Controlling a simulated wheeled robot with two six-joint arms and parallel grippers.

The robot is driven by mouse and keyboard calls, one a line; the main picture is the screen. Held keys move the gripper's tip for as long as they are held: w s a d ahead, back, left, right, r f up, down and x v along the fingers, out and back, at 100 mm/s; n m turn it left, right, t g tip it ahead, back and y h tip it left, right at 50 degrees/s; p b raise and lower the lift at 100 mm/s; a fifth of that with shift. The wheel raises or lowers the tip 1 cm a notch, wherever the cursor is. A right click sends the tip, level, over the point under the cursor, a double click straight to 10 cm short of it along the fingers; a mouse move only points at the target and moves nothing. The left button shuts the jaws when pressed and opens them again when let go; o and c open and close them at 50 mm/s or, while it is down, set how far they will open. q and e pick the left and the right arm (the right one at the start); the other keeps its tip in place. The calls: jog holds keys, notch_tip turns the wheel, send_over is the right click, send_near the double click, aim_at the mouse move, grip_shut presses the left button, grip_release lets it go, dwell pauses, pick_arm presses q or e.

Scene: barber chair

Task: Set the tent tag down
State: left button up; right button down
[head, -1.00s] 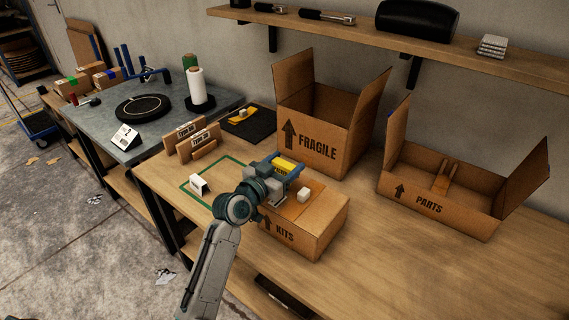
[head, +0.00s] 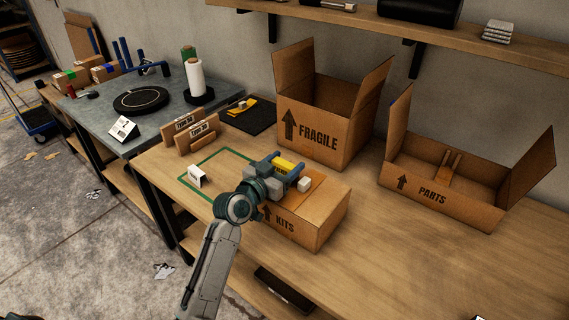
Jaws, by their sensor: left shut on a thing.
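My left gripper (head: 288,175) hangs over the top of the cardboard KITS box (head: 318,222), pointing down and shut. What it grips, taken to be the tent tag, is hidden behind the gripper's own body. A small white block (head: 304,184) shows just right of the gripper, over the box top; I cannot tell whether they touch. A white tent-shaped tag (head: 197,175) stands inside a green outline on the wooden bench, left of the box. My right gripper is not in view.
An open FRAGILE box (head: 322,140) stands behind the gripper. An open PARTS box (head: 430,196) is to the right. Cardboard pieces (head: 197,135) stand left, by a dark mat (head: 252,118). The bench (head: 400,265) is clear at front right. A shelf (head: 480,40) runs above.

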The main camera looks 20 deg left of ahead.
pick_arm(q)
jog(key=shift+f+b, duration=0.65)
jog(key=o, duration=1.1)
jog(key=shift+r, duration=0.1)
